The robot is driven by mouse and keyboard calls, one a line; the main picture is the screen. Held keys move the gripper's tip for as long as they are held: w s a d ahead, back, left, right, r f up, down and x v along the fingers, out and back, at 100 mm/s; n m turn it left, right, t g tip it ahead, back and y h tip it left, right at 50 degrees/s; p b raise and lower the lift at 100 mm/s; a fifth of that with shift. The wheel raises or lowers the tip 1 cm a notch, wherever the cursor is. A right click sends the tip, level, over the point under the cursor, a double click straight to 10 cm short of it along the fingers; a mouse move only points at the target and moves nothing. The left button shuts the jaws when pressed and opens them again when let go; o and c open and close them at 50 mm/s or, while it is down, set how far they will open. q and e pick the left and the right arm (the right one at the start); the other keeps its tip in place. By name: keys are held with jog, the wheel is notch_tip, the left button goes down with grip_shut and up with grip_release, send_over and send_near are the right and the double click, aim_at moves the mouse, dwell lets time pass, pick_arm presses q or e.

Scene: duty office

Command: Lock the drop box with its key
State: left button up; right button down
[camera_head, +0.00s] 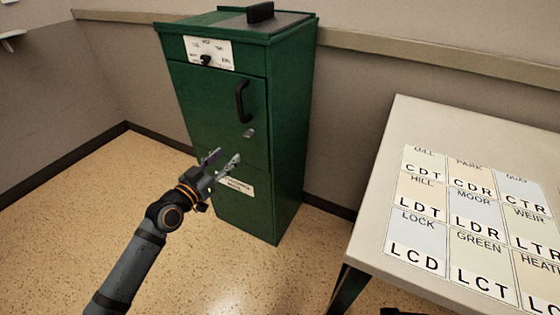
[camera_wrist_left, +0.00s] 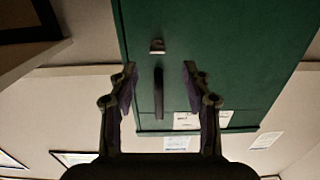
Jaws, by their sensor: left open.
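The green drop box (camera_head: 285,130) stands upright against the wall, its door (camera_head: 205,105) flush with the front. A black handle (camera_head: 242,101) is on the door, with a small silver lock (camera_head: 249,133) below it. I cannot tell whether a key sits in the lock. My left gripper (camera_head: 224,157) is open and empty in front of the lower door, below and left of the lock. The left wrist view shows the lock (camera_wrist_left: 157,46) and handle (camera_wrist_left: 159,93) upside down, framed between the open fingers (camera_wrist_left: 160,70).
A black knob (camera_head: 206,60) sits on the box's upper white label. A pale table (camera_head: 374,218) with several lettered cards stands at the right. The speckled floor (camera_head: 75,220) at the left is clear.

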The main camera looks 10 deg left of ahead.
pick_arm(q)
jog(key=b+x, duration=0.1)
jog(key=x, duration=0.9)
jog(key=shift+d+r+b, duration=0.25)
jog(key=shift+r+b, duration=0.05)
jog(key=shift+r, duration=0.25)
pick_arm(e)
jog(key=shift+w+a+f+t, duration=0.35)
jog(key=shift+a+f+t, duration=0.15)
jog(key=shift+f, duration=0.3)
pick_arm(q)
grip_shut()
